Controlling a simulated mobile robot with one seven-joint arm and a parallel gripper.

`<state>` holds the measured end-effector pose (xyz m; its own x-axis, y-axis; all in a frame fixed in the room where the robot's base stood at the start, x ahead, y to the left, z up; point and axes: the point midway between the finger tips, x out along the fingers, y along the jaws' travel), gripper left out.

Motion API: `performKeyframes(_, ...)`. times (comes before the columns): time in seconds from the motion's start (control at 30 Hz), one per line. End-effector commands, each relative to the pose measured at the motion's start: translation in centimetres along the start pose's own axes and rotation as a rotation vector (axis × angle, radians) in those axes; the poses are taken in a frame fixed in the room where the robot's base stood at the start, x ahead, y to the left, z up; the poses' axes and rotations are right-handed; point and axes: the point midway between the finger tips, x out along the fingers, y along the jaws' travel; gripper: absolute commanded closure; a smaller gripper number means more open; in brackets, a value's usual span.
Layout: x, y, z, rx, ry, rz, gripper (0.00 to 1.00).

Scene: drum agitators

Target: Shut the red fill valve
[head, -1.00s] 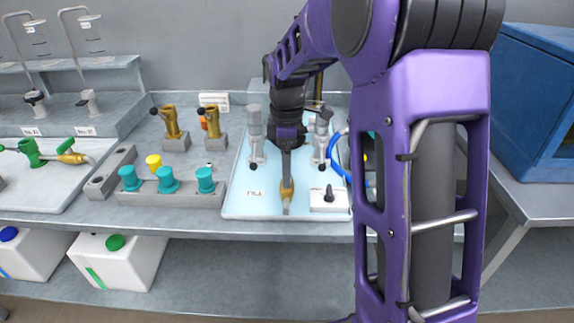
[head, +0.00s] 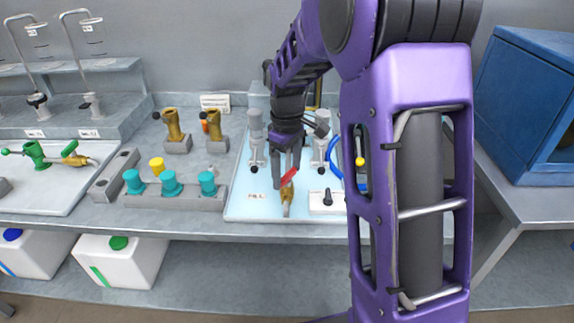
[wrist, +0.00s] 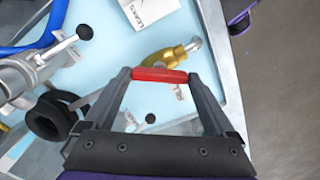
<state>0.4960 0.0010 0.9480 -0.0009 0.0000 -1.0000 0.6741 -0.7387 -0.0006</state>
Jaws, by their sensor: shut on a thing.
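The red fill valve has a brass body (head: 287,196) near the front edge of the pale blue tray (head: 240,212), beside a label that seems to read FILL (head: 256,197). Its red lever (head: 288,177) lies slanted to the brass body in the head view. My gripper (head: 284,176) is down at the lever. In the wrist view, the red lever (wrist: 160,75) spans between the two fingertips of my gripper (wrist: 160,76), which are closed on its ends. The brass body (wrist: 172,57) lies just beyond, angled up to the right.
Grey fittings with black knobs (head: 254,150) stand behind the valve on the tray. A white box with a black switch (head: 318,205) sits right of it. Blue hose (head: 333,152) curves nearby. Teal caps (head: 170,184) are left, a blue cabinet (head: 525,105) right.

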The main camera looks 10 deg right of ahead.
Motion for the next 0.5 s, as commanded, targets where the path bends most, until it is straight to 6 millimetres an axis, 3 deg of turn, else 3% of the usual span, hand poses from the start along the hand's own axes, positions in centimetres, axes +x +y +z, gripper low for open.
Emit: performKeyframes(0.5, -0.22, -0.01, -0.03, 0.489, 0.0, 0.001, 0.66)
